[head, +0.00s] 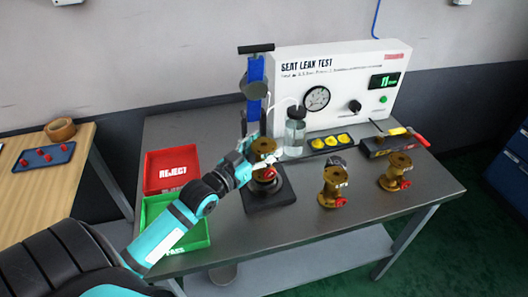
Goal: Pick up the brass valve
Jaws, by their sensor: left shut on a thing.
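My left gripper (256,155) is shut on a brass valve (264,146) above the black base of the blue clamp stand (256,85). The fingers partly hide the valve's body, and a red part shows just below it. I cannot tell whether the valve touches the base. Two more brass valves with red handles stand upright on the grey table, one at the middle right (333,188) and one farther right (396,172). My right gripper is not in view.
A red REJECT tray (171,170) and a green PASS tray (150,208) lie at the left. The white seat leak test panel (340,85), a clear bottle (295,133) and a red-handled tool (400,140) are at the back. The table's front is clear.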

